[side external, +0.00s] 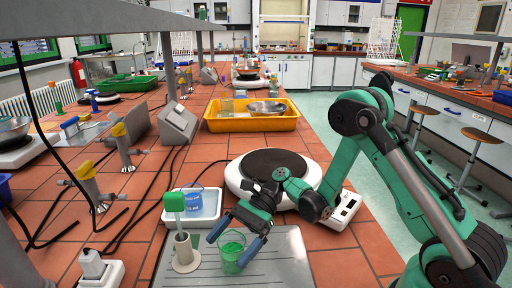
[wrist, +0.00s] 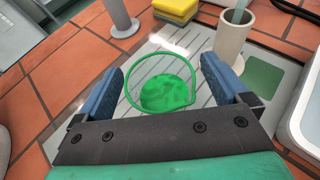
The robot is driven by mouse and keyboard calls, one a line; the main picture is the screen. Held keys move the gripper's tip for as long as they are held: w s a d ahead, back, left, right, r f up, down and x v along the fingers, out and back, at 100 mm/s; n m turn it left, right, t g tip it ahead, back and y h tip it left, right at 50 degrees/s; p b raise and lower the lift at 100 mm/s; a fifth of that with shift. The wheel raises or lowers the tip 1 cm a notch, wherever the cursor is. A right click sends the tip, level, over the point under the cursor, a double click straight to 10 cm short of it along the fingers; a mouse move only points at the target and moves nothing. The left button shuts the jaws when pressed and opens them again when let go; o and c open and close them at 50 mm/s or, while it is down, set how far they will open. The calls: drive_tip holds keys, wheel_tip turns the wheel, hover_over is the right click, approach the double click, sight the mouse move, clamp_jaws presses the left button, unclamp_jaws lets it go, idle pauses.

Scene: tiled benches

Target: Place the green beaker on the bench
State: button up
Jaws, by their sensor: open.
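The green beaker (side external: 232,252) is a clear glass with green contents and a green rim. It stands upright on the grey ribbed draining board (side external: 286,262) on the bench (side external: 350,237). In the wrist view the beaker (wrist: 163,82) lies between the two blue fingers of my gripper (wrist: 172,95), with a gap on each side. In the side view my gripper (side external: 238,235) is open and reaches down at the beaker, one finger on either side. The lower part of the beaker is partly hidden in the wrist view by its rim and contents.
A beige holder (side external: 184,252) with a green-headed tool stands just left of the beaker. A white tray (side external: 194,210) with a blue-labelled container is behind it. A round hotplate (side external: 273,167) and a yellow tray (side external: 251,122) stand farther back. A yellow sponge (wrist: 175,10) shows in the wrist view.

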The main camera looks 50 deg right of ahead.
drive_tip(key=v, duration=0.5)
drive_tip(key=shift+d, duration=0.2)
drive_tip(key=shift+d+r, duration=0.1)
drive_tip(key=shift+r, duration=0.15)
drive_tip(key=s+r+n+t+h, duration=0.2)
drive_tip(key=n+h, duration=0.4)
drive_tip(key=n, duration=0.3)
drive_tip(key=s+d+r+n+t+h, duration=0.1)
drive_tip(key=s+r+n+t+h, duration=0.1)
drive_tip(key=r+n+t+h, duration=0.3)
drive_tip(key=n+h, duration=0.2)
drive_tip(key=n, duration=0.2)
drive_tip(key=shift+s+r, duration=0.2)
drive_tip(key=shift+s, duration=0.15)
